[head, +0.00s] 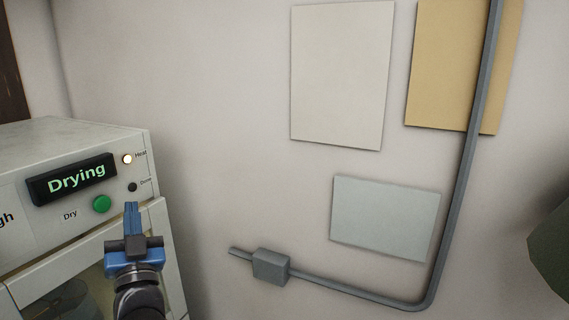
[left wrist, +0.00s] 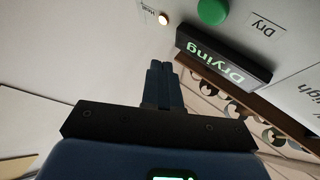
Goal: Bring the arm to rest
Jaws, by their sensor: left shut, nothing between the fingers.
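My left gripper (head: 131,212) is blue and sits at the lower left of the head view, in front of the white drying machine (head: 60,140). Its two fingers are together, with nothing between them. In the left wrist view the shut fingers (left wrist: 159,72) point toward the machine's front panel. The fingertips show just right of the green Dry button (head: 102,204) in the head view; whether they touch the panel I cannot tell. The green button also shows in the left wrist view (left wrist: 212,11). My right gripper is in neither view.
The machine's display (head: 73,180) reads "Drying" and its Heat lamp (head: 127,159) glows; the Done lamp (head: 132,187) is dark. A grey conduit with a box (head: 270,266) runs along the wall. Blank panels (head: 342,75) hang there. A dark green shape (head: 552,250) is at the right edge.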

